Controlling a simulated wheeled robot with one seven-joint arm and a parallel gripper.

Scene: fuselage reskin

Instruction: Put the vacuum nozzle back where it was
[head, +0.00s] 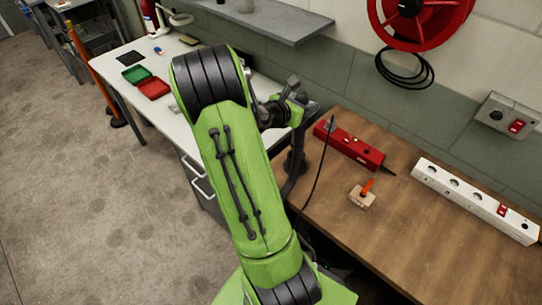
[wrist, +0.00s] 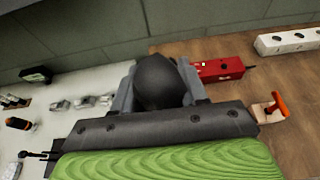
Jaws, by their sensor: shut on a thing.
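My gripper (wrist: 160,100) is shut on a dark, rounded thing (wrist: 161,78), which appears to be the vacuum nozzle. It fills the space between the grey fingers in the wrist view, and its lower part is hidden by my gripper body. In the head view my gripper (head: 293,100) is beyond my green arm, over the area where the white table meets the wooden bench. A dark upright shape (head: 295,163) shows below it; I cannot tell whether that is part of the nozzle or a holder. Where the nozzle was kept cannot be told.
The wooden bench (head: 410,235) holds a red power strip (head: 350,144), a white power strip (head: 470,198) and an orange-handled wooden tool (head: 363,195). The white table (head: 120,72) carries green and red trays (head: 153,88). A black cable hangs by the bench's left edge. A red reel (head: 415,20) is on the wall.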

